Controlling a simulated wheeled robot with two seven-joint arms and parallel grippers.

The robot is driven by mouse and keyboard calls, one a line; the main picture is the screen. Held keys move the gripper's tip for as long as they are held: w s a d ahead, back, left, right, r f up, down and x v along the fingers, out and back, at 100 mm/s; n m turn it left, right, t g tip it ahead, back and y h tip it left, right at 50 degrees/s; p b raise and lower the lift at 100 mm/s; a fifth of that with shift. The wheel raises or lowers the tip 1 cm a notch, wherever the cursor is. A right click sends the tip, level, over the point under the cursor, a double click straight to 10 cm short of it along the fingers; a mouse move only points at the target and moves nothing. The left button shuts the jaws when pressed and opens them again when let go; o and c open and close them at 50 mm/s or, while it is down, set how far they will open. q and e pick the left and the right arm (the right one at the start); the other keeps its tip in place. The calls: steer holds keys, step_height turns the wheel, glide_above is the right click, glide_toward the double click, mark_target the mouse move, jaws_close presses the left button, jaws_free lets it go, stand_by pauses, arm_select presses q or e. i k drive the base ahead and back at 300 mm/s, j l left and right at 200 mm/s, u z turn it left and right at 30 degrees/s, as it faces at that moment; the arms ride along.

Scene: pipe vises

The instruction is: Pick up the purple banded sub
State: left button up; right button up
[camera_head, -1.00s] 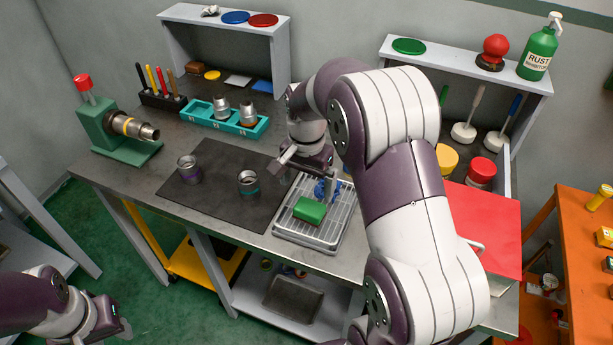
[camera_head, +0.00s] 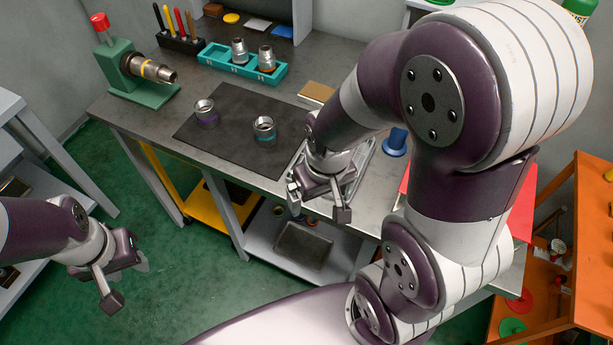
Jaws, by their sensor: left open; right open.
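The purple banded sub (camera_head: 206,115), a short grey metal ring with a purple band, stands upright on the dark mat (camera_head: 225,146) on the workbench. A similar sub with a teal band (camera_head: 264,130) stands to its right on the same mat. My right gripper (camera_head: 318,208) is open and empty near the bench's front edge, over the drain tray and to the right of both subs. My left gripper (camera_head: 127,283) is open and empty at the lower left, over the floor in the picture, well away from the subs.
A green vise (camera_head: 137,80) holding a yellow-banded pipe piece stands at the bench's back left. A teal rack (camera_head: 240,65) with two metal fittings is behind the mat. A blue spool-shaped object (camera_head: 395,142) stands right of my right wrist. My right arm hides much of the bench's right side.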

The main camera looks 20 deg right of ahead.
mark_target(206, 114)
steer(key=z, duration=0.35)
steer(key=i+j+z, duration=0.1)
steer(key=z, duration=0.35)
steer(key=j+z, duration=0.2)
steer(key=z, duration=0.3)
steer(key=i+j+z, duration=0.1)
steer(key=j+z, duration=0.15)
steer(key=z, duration=0.2)
steer(key=j+z, duration=0.2)
steer(key=z, duration=0.25)
steer(key=j+z, duration=0.15)
steer(key=j, duration=0.3)
steer(key=k+j+z, duration=0.1)
steer(key=j, duration=0.35)
steer(key=k+j+z, duration=0.15)
steer(key=j, duration=0.3)
steer(key=j+z, duration=0.1)
steer(key=j, duration=0.3)
